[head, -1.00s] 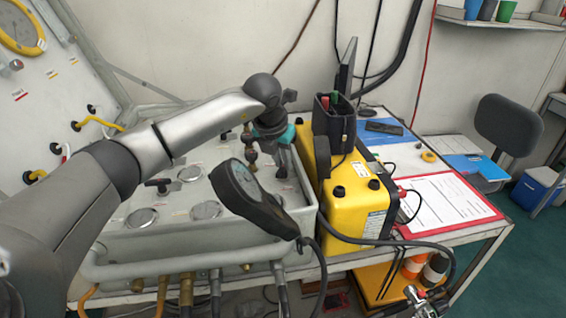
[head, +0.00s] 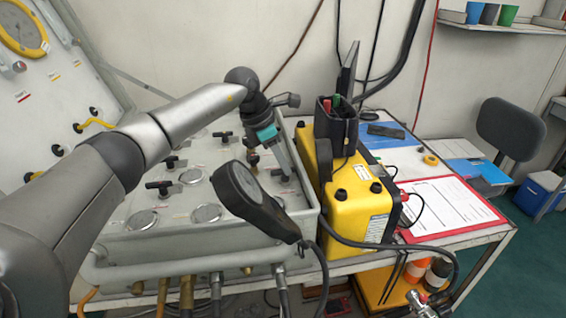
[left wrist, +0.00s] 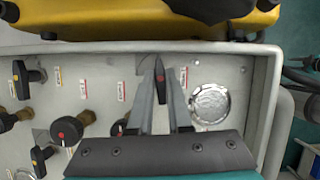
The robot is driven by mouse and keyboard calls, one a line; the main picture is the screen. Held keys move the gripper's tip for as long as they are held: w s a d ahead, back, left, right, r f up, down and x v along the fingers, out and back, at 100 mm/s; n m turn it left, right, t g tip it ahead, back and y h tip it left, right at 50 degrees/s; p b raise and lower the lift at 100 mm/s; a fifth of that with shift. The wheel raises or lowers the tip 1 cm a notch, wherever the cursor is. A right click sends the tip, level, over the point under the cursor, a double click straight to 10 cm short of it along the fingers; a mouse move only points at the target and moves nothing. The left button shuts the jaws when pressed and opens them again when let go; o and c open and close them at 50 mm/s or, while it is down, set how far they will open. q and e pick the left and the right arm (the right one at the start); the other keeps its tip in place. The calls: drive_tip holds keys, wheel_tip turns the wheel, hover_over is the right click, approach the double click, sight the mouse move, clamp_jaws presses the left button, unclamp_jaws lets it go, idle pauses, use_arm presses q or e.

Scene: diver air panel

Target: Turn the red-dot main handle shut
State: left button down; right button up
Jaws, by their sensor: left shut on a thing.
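The red-dot main handle (left wrist: 160,84) is a slim black lever with a red dot, on the grey panel beside a round silver gauge. In the left wrist view it points up the picture, between the fingers of my left gripper (left wrist: 161,72). The gripper is shut on it, one finger along each side. My right gripper is not in view.
A yellow case (head: 350,215) stands right beside the panel. A black handheld gauge (head: 250,200) sits in front of my gripper. In the left wrist view, a round red-dot knob (left wrist: 66,131) and yellow-dot handles (left wrist: 19,77) lie left of the handle.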

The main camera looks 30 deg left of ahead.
use_arm(q)
drive_tip(key=shift+m, duration=0.6)
drive_tip(key=c, duration=0.8)
unclamp_jaws()
drive_tip(key=shift+c, duration=0.2)
drive_tip(key=shift+r, duration=0.1)
drive_tip(key=v, duration=1.5)
drive_tip(key=shift+w+a+p, duration=0.15)
drive_tip(key=shift+a+p, duration=0.05)
drive_tip(key=shift+p, duration=0.2)
